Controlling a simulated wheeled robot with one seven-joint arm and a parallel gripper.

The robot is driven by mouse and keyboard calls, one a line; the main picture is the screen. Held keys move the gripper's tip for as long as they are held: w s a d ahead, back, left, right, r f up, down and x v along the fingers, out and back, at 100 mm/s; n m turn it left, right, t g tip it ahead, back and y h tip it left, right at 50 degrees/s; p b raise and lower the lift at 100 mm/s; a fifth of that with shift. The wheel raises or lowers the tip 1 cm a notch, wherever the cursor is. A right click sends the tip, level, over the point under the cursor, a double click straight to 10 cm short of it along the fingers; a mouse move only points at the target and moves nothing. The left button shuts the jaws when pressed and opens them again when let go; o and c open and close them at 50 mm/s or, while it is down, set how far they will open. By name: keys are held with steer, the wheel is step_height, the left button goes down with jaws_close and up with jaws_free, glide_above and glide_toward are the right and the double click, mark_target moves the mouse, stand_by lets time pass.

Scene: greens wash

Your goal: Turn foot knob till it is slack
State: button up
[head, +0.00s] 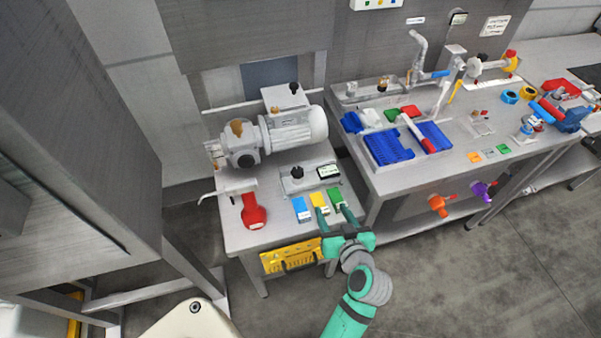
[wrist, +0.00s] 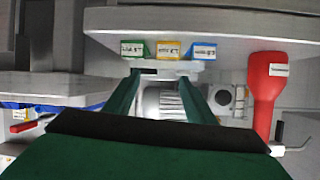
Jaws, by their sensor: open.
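A black knob (head: 297,171) stands on a grey plate on the small table, in front of the motor unit. A second black knob (head: 293,88) sits on the box on top of the motor (head: 292,128). No label tells me which one is the foot knob. My gripper (head: 332,209) is open and empty, above the table's front right edge by the coloured blocks, apart from both knobs. In the wrist view its two green fingers (wrist: 160,88) are spread, with the ribbed motor (wrist: 162,102) showing between them.
Blue (head: 301,209), yellow (head: 319,203) and green (head: 335,196) labelled blocks stand near my fingers. A red tool (head: 253,211) lies left of them. A yellow rack (head: 290,257) hangs on the table's front. A sink bench (head: 384,184) stands to the right.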

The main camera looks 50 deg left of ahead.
mark_target(299, 172)
steer(key=a+r+n+g+y, duration=0.2)
steer(key=a+r+n+g, duration=0.2)
steer(key=a+r, duration=0.2)
steer(key=x, duration=1)
steer(key=shift+w+a+f, duration=0.15)
steer(key=shift+w+f, duration=0.05)
steer(key=shift+f, duration=0.1)
steer(key=c, duration=1)
steer(key=shift+a, duration=0.1)
steer(key=shift+c, duration=0.2)
steer(key=shift+w+t, duration=0.1)
steer(key=shift+t, duration=0.3)
